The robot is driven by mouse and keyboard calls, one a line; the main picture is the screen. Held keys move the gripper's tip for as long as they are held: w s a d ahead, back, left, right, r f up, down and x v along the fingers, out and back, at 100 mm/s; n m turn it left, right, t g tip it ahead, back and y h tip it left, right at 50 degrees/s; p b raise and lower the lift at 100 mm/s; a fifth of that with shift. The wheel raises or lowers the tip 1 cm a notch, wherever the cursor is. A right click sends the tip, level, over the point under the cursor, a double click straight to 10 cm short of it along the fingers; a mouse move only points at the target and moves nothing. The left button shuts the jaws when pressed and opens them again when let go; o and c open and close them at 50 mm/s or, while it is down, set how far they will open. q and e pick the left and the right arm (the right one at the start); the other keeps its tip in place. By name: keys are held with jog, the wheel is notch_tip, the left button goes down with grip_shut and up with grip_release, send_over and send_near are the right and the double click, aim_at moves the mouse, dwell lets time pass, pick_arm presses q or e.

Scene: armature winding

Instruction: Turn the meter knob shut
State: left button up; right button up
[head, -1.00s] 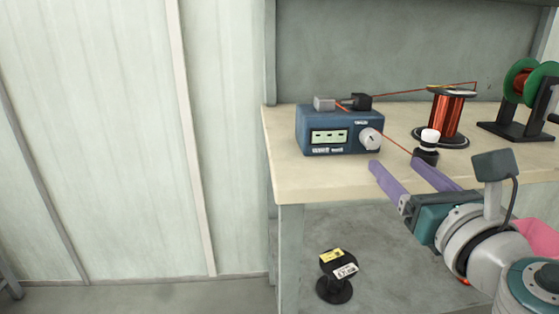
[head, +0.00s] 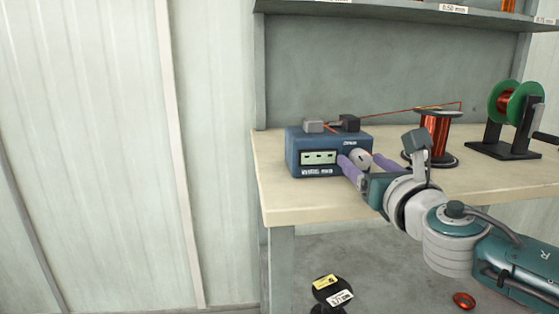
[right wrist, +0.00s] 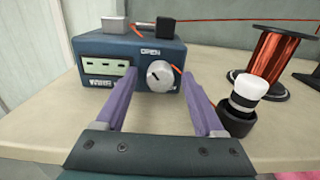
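The blue meter (head: 309,147) stands at the left end of the bench, with a pale display and a round silver knob (head: 361,158) on its front right. The knob also shows in the right wrist view (right wrist: 160,74), with an "OPEN" label above it. My right gripper (head: 364,163) is open, its two purple fingers pointing at the meter. In the right wrist view the knob lies between the finger lines, just beyond the tips (right wrist: 160,76); contact is not visible. A red wire runs from the clamp blocks on top of the meter. My left gripper is not in view.
A copper wire spool (head: 437,135) stands on the bench (head: 275,200) to the right, and a green-flanged winder (head: 505,105) farther right. A white-capped black bottle (right wrist: 243,98) stands close to the right finger. A black spool (head: 330,292) is on the floor.

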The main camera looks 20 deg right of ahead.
grip_shut()
dwell(0.3)
